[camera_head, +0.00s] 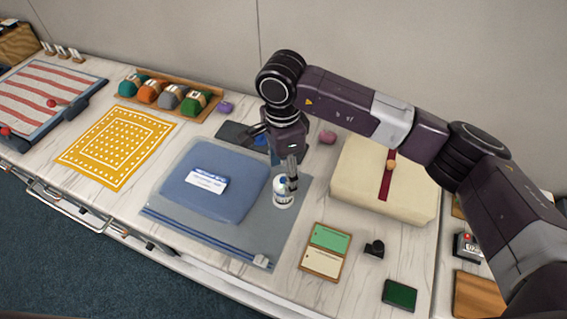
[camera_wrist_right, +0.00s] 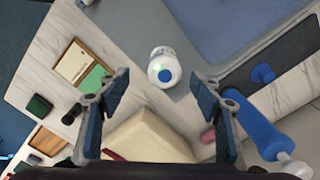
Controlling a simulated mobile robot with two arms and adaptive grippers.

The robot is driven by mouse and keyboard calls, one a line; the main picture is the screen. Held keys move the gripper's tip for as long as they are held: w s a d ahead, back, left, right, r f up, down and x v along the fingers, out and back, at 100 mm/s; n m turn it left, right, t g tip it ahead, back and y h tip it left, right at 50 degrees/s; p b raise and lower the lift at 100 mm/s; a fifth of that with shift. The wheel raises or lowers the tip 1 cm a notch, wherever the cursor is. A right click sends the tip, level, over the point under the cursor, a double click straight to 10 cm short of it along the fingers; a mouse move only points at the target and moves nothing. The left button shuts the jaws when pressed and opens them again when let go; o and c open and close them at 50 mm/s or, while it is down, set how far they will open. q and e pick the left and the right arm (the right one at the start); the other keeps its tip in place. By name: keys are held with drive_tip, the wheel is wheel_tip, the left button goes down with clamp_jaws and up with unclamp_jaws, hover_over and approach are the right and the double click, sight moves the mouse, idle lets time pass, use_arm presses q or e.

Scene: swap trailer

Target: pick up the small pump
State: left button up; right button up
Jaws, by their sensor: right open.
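A small white cylinder with a blue round top (camera_head: 283,196), which looks like the small pump, stands upright on the clear edge of the blue bag (camera_head: 215,178). In the right wrist view the white cylinder (camera_wrist_right: 164,67) shows from above, between and just beyond the fingertips. My right gripper (camera_head: 291,176) is open, above and close to it; the right wrist view shows the gripper's (camera_wrist_right: 160,82) two fingers wide apart with nothing between the pads. A blue cylinder with a white handle (camera_wrist_right: 256,122) lies to the right in the wrist view. My left gripper is not in view.
A dark mat (camera_head: 232,131) lies behind the bag. A cream block with a red strap (camera_head: 360,198) stands to the right. A green and cream card tray (camera_head: 325,251), a small black object (camera_head: 374,249) and a dark green box (camera_head: 399,294) lie in front. The yellow mat (camera_head: 115,145) is left.

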sight(283, 182)
drive_tip(key=shift+f+p, duration=0.45)
drive_tip(key=shift+f, duration=0.75)
drive_tip(key=shift+f+p, duration=0.3)
drive_tip(key=shift+p, duration=0.2)
drive_tip(key=f+p, duration=0.2)
drive_tip(key=f, duration=0.1)
drive_tip(key=shift+w+d+f, duration=0.1)
drive_tip(key=shift+w+f, duration=0.15)
drive_tip(key=shift+w, duration=0.15)
drive_tip(key=shift+f, duration=0.55)
drive_tip(key=c, duration=0.5)
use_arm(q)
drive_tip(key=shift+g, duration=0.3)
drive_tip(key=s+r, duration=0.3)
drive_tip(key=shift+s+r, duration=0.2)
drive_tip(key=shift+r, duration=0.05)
use_arm(e)
drive_tip(key=shift+w, duration=0.1)
drive_tip(key=c, duration=1.1)
drive_tip(key=shift+o, duration=0.2)
drive_tip(key=shift+r, duration=0.1)
